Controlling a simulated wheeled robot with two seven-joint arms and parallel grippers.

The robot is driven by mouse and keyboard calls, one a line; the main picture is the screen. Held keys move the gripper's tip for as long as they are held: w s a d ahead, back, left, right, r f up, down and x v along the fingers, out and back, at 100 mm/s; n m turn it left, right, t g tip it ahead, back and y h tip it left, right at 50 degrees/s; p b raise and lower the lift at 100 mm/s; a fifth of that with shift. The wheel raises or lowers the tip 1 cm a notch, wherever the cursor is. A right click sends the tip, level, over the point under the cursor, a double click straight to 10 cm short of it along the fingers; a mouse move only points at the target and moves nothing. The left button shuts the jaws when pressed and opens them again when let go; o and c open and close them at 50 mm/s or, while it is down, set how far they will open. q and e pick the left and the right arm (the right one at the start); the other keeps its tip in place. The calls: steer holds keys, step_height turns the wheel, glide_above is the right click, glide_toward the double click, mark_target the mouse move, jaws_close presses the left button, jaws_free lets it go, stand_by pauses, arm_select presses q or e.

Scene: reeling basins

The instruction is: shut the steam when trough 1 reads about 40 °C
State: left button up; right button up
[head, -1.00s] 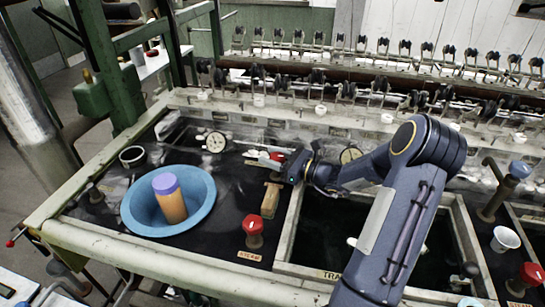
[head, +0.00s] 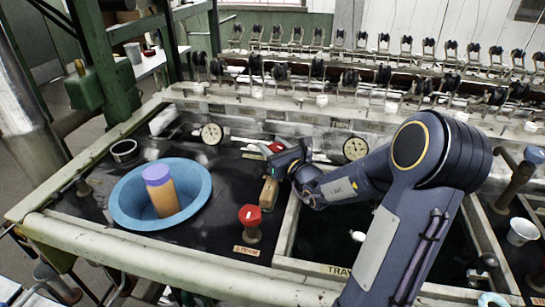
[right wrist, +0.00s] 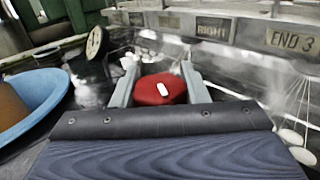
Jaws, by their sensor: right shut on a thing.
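My right gripper (head: 272,149) is shut on a red knob (right wrist: 153,89) with a white mark, over the dark basin top at the back. In the right wrist view the knob sits between my two grey fingertips (right wrist: 160,88). Another red knob (head: 250,215) stands free on a post nearer the front, behind a label reading STEAM (head: 246,250). A round white dial (head: 212,133) stands at the back left; it also shows edge-on in the right wrist view (right wrist: 95,42). A second dial (head: 355,148) is right of my gripper. Neither reading is legible. My left gripper is out of view.
A blue bowl (head: 125,205) with an orange, purple-topped cylinder (head: 161,192) stands at the left. A dark trough lies partly behind my right arm. A white cup (head: 522,231) stands at the right.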

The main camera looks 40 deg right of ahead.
steer(key=shift+a+m+h, duration=0.1)
steer(key=shift+m+h, duration=0.4)
steer(key=shift+h, duration=0.3)
steer(key=shift+m+g+h+p, duration=0.3)
steer(key=shift+m+h, duration=0.1)
steer(key=shift+h, duration=0.2)
steer(key=shift+d, duration=0.2)
steer(key=o, duration=1)
steer(key=shift+c, duration=0.2)
steer(key=shift+v, duration=3.9)
steer(key=shift+a, duration=0.1)
